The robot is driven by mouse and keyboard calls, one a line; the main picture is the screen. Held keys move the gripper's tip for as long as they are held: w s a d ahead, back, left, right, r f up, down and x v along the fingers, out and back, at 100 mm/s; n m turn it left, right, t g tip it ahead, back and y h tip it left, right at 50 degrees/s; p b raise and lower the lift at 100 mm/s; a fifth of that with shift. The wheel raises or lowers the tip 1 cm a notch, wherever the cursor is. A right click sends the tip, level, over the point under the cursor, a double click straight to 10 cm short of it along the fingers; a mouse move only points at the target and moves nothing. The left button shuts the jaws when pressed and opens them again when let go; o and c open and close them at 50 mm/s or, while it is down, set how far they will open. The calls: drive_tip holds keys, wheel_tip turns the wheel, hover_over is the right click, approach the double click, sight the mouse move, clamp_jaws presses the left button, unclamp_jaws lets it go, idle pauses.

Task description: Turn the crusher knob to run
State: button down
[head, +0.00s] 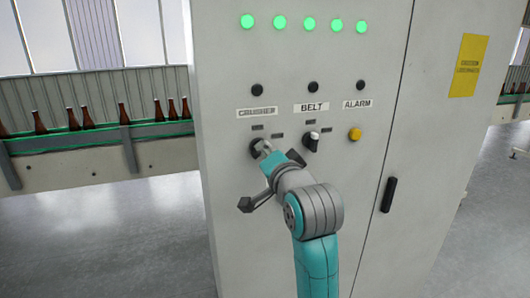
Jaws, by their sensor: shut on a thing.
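The crusher knob (256,148) is a dark round switch on the grey cabinet, below the label CRUSHER (257,112). My gripper (267,154) is at this knob and shut on it. The fingers and my wrist hide part of the knob, so its exact pointing direction is hard to tell. Two small dark position plates sit above and to the upper right of it, too small to read.
Several green lamps (308,25) are lit above. A black door handle (388,195) sits lower right. Amber bottles (87,118) stand on a conveyor behind.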

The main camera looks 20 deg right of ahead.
drive_tip(key=shift+m, duration=0.7)
drive_tip(key=shift+f, duration=0.1)
drive_tip(key=c, duration=1.2)
unclamp_jaws()
drive_tip(key=s, duration=0.7)
drive_tip(key=shift+s, duration=0.25)
